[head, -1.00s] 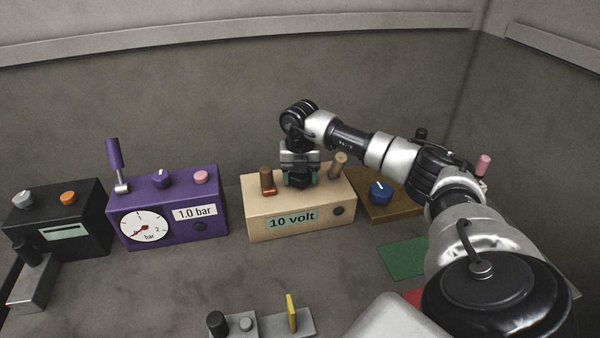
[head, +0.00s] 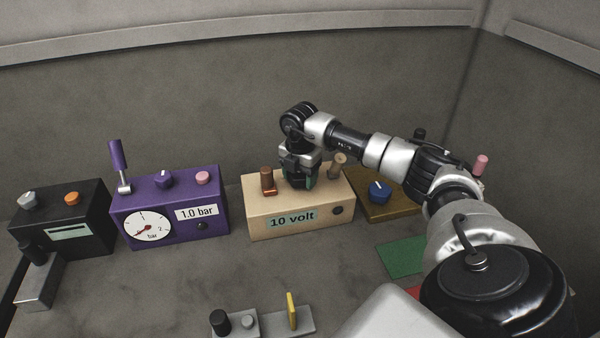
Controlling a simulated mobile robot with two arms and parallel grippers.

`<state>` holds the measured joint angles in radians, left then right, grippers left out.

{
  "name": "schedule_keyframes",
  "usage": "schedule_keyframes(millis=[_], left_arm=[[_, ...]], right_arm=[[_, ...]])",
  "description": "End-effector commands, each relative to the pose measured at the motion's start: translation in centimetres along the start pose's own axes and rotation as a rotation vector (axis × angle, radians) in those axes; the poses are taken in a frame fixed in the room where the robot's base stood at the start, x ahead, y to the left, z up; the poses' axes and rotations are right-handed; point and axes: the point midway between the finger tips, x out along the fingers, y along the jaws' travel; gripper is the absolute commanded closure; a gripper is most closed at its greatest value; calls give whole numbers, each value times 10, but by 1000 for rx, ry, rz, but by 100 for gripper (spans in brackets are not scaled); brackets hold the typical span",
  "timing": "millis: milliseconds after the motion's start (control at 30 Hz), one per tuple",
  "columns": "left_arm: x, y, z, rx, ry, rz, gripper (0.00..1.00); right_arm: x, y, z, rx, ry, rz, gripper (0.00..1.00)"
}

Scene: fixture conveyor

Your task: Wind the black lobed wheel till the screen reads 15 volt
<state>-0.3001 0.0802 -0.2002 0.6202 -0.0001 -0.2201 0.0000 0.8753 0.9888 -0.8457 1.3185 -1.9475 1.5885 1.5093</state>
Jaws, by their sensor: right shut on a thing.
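The tan box (head: 260,210) stands at the middle of the table against the back wall. Its screen (head: 292,218) reads 10 volt. My right gripper (head: 300,182) points down onto the top of the tan box, between a brown lever (head: 268,180) and a tan-brown peg (head: 338,163). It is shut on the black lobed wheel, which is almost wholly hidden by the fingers. My left gripper is not in view.
A purple box (head: 170,235) with a 1.0 bar screen and a black box (head: 85,235) stand to the left. A brown box with a blue knob (head: 379,189) stands close on the right. Small grey fixtures (head: 310,322) lie in front; the table between is clear.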

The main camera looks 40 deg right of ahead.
Motion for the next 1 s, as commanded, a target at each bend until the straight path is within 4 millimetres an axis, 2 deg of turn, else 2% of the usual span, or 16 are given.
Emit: schedule_keyframes(millis=[400,433,567,600,867,1000], left_arm=[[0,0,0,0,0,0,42],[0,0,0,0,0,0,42],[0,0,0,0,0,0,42],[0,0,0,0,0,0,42],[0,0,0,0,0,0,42],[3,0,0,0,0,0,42]], right_arm=[[-2,0,2,9,-5,4,62],[-2,0,2,9,-4,4,35],[-2,0,2,8,-3,3,15],[-1,0,1,8,-3,3,13],[-2,0,1,6,-1,2,13],[-14,1,1,6,-2,4,13]])
